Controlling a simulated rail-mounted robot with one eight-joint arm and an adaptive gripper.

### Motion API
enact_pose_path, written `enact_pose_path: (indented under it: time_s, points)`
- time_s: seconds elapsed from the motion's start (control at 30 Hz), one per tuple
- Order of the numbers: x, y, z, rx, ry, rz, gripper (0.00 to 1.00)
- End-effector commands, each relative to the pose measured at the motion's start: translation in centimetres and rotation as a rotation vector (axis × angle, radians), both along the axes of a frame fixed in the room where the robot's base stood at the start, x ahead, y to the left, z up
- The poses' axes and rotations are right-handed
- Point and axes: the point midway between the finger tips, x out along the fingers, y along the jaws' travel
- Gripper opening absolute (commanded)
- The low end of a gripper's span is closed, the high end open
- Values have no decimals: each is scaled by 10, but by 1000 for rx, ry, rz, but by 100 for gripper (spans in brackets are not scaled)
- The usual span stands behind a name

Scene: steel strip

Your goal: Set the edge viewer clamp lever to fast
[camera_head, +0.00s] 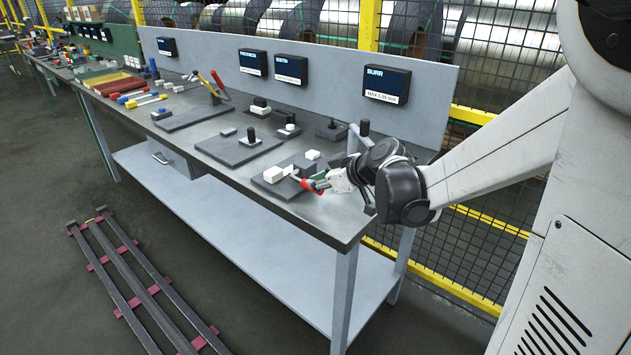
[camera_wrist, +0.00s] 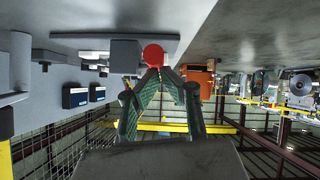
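The edge viewer seems to be the dark base plate (camera_head: 272,190) with pale blocks (camera_head: 273,174) at the near right end of the bench, below the BURR screen. A red-knobbed lever (camera_head: 306,185) shows at its right side. In the wrist view its round red knob (camera_wrist: 153,55) stands just beyond my fingertips, beside a grey block (camera_wrist: 126,56). My gripper (camera_wrist: 157,72) has its fingers drawn together, tips at the knob's lower edge; contact is unclear. In the head view my gripper (camera_head: 322,184) is at the lever. Lever position markings cannot be read.
The BURR screen (camera_head: 387,84) stands on the back panel behind my gripper. A dark post (camera_head: 364,128) and a grey upright are close beside my wrist. Other gauges on plates (camera_head: 238,148) fill the bench to the left. The bench's front strip is clear.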

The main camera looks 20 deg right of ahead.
Motion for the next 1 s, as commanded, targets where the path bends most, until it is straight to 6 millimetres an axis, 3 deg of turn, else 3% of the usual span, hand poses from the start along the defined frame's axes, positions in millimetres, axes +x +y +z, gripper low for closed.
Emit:
enact_pose_path:
  time_s: [0.6,0.77,1.0]
  points:
    - [-5,-1,-6,-8,10,2,0]
    - [-6,2,9,-7,8,3,0]
    - [-14,6,43,-2,2,2,0]
